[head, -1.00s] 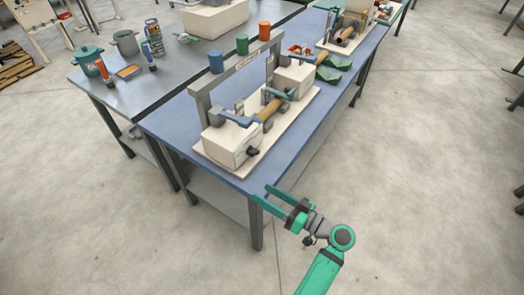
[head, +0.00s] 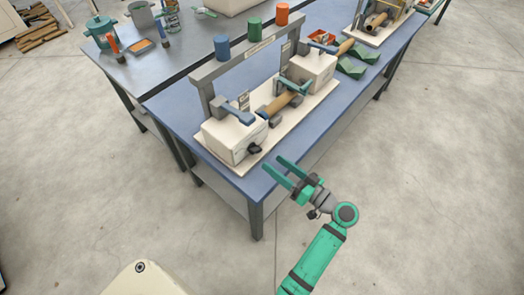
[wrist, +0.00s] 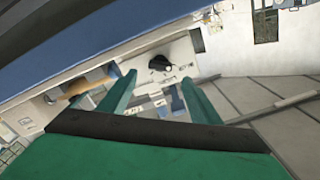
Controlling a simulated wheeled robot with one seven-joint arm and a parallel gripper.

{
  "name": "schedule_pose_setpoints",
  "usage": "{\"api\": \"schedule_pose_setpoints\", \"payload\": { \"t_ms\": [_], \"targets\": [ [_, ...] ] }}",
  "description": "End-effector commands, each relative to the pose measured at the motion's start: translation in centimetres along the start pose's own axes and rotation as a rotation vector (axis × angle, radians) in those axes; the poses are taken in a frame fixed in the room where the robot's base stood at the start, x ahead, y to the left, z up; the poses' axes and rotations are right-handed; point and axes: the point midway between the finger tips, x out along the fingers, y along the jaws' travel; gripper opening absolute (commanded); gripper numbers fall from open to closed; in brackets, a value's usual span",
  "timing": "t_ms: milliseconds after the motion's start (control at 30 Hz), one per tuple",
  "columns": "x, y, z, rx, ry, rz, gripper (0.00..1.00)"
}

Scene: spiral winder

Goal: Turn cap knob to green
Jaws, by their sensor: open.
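A black knob (head: 254,148) sits on the near end face of the white box (head: 232,140) of the winder. In the wrist view the knob (wrist: 160,63) shows between and beyond my fingertips, with small marks around it too blurred to read. I cannot tell which mark it points at. My gripper (head: 271,163) is open and empty, just off the bench's near end, apart from the knob and to its right in the head view. Both green fingers show in the wrist view (wrist: 159,80).
The winder stands on a pale board on the blue bench (head: 180,110). Green angled pieces (head: 352,68) lie behind. Floor right of the bench is clear.

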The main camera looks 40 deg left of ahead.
Motion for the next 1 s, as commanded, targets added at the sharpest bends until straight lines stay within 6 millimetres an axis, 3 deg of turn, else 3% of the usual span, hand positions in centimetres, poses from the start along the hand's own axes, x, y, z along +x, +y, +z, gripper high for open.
{"api": "schedule_pose_setpoints", "payload": {
  "t_ms": [200,400,867,1000],
  "targets": [
    [4.1,-0.1,0.0,-0.001,-0.002,-0.004,0.58],
    [6.6,0.0,0.0,0.000,-0.002,-0.001,0.58],
    [7.6,0.0,0.0,0.000,-0.001,0.000,0.58],
    [7.6,0.0,0.0,0.000,-0.001,0.000,0.24]
  ]
}}
